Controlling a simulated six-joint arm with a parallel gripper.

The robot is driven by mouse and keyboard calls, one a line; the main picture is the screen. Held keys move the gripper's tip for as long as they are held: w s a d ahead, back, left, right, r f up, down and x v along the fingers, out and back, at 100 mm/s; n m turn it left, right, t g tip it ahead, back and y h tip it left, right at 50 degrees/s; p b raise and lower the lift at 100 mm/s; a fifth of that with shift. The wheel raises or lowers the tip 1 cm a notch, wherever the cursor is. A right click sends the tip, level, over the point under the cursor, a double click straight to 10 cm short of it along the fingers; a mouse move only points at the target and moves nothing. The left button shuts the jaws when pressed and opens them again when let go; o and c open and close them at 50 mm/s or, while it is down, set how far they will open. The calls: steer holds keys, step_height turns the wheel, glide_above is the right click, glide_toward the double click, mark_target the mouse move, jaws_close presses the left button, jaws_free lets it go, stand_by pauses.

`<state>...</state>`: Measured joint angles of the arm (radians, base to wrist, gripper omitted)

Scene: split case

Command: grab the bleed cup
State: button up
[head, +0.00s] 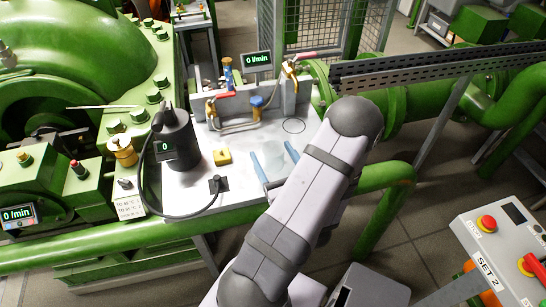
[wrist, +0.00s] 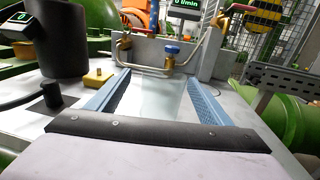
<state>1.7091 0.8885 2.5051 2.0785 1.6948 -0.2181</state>
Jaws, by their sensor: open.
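The bleed cup appears to be a clear, see-through vessel (head: 273,151) on the pale bench top, faint in the head view. In the wrist view the cup (wrist: 160,100) shows as a pale translucent shape between the fingers. My gripper (head: 272,157) is open, its two blue fingers low over the bench, one on each side of the cup. In the wrist view the gripper (wrist: 157,78) shows a gap between each finger and the cup. The cup's lower near part is hidden behind the dark gripper edge.
A black cylinder (head: 174,145) with a cable and a yellow block (head: 222,157) stand left of my gripper. Behind are brass pipework with a blue knob (head: 257,101) and a grey block. A thin black ring (head: 293,126) marks clear bench. A slotted rail (head: 440,66) runs at the right.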

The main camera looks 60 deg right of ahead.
mark_target(269, 145)
steer(key=shift+w+d+r, duration=0.1)
steer(key=shift+w+d, duration=0.05)
steer(key=shift+p+x, duration=1.4)
steer(key=shift+x, duration=0.95)
steer(key=shift+d, duration=0.15)
steer(key=c, duration=1.1)
